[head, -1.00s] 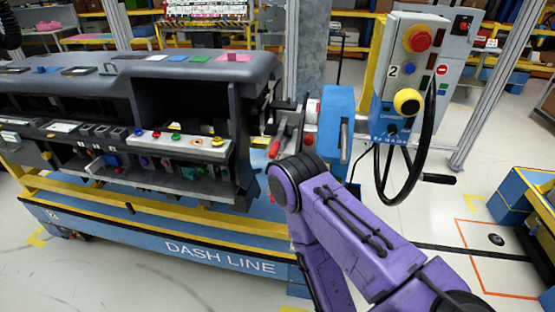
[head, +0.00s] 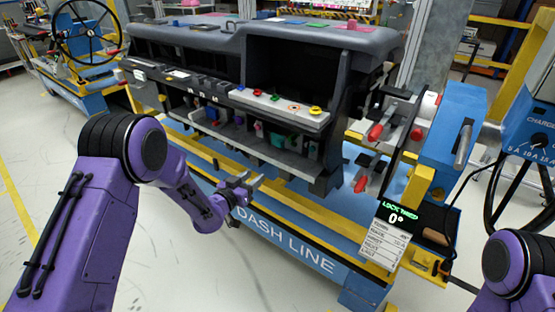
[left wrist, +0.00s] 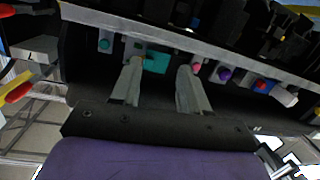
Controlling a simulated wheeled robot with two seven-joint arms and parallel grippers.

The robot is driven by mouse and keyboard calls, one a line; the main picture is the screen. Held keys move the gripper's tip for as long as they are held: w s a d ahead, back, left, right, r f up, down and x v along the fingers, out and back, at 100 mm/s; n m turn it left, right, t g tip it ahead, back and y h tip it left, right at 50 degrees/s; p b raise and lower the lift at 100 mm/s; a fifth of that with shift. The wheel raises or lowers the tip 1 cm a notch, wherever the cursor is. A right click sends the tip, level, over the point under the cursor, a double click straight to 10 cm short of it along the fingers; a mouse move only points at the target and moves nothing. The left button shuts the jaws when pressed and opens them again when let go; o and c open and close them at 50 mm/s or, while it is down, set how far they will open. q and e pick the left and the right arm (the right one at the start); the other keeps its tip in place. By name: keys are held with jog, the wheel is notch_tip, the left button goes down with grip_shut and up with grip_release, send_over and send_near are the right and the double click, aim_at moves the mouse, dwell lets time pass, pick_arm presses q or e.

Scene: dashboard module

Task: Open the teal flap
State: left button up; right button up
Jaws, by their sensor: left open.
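A small teal piece (left wrist: 156,62), likely the teal flap, sits under the lip of the dashboard module in the left wrist view, just beyond my fingers. Teal also shows in the recess under the dashboard in the head view (head: 277,139), too small to make out its shape. My left gripper (head: 250,184) is open and empty, in front of and below that recess. In the left wrist view its two fingers (left wrist: 160,80) point towards the module, with the teal piece between and beyond their tips. My right arm shows at the lower right; its gripper is out of view.
The dashboard (head: 370,40) has a lower row of coloured knobs (head: 275,98). A yellow rail (head: 290,220) and blue base run below it. Red-handled clamps (head: 375,132) and a blue post (head: 450,125) stand at the right. The floor in front is clear.

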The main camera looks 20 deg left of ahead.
aim_at(278, 144)
pick_arm(q)
jog(key=w+d+r, duration=0.1)
jog(key=w, duration=0.3)
jog(key=w+d+r+m+h, duration=0.1)
jog(key=w+r, duration=0.1)
jog(key=w, duration=0.2)
jog(key=w+d+r+m+t+h+p, duration=0.1)
jog(key=w+d, duration=0.1)
jog(key=w, duration=0.2)
jog(key=shift+w+r, duration=0.25)
jog(key=shift+r, duration=0.1)
pick_arm(e)
jog(key=shift+s+r, duration=0.1)
jog(key=shift+r, duration=0.1)
pick_arm(q)
grip_shut()
